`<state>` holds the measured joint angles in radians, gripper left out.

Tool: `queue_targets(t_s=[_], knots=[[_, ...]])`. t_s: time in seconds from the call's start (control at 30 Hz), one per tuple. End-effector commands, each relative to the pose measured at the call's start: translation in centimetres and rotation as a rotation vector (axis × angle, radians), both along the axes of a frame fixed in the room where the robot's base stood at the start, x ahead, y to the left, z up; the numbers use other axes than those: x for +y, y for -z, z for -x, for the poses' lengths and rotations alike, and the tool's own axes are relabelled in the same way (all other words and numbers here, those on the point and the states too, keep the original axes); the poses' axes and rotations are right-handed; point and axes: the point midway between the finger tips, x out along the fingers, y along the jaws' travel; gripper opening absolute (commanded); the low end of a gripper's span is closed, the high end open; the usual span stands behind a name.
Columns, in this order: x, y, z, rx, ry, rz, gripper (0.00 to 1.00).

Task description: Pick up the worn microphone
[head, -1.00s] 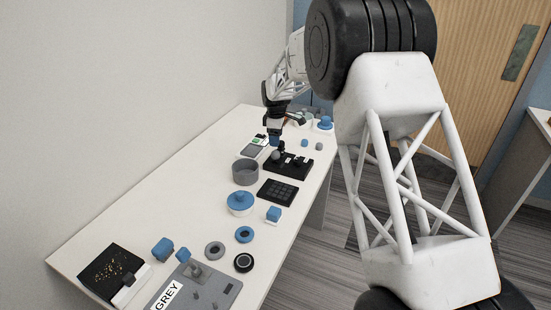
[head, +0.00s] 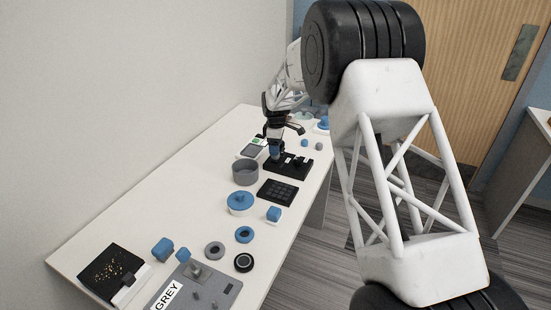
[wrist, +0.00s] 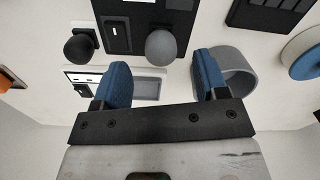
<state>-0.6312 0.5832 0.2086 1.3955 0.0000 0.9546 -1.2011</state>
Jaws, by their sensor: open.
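My gripper (head: 276,153) is low over the left end of a black tray (head: 300,170) in the head view. In the wrist view my gripper (wrist: 163,72) is open and empty, its two blue fingers apart. A grey ball-shaped microphone head (wrist: 160,46) is at the tray's edge, ahead of the gap between the fingers and closer to the picture's top. A black ball-shaped head (wrist: 79,49) sits left of it on a white block. I cannot tell from the frames which is the worn one. In the head view my gripper hides the grey ball.
A grey cup (head: 245,173) stands close by; in the wrist view it (wrist: 238,72) is right beside the right finger. A device with a green screen (head: 256,142) lies on the other side. A black keypad (head: 277,192) and a blue-topped round container (head: 240,202) are nearer.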

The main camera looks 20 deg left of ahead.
Motion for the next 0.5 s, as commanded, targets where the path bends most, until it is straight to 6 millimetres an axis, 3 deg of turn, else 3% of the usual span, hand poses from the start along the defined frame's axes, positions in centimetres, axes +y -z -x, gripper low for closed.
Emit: queue_targets(t_s=[0.2,0.5], knots=[[0.0,2.6,0.1,0.001,0.0,0.001,0.67],[0.0,3.7,0.1,-0.001,0.0,0.0,0.67]])
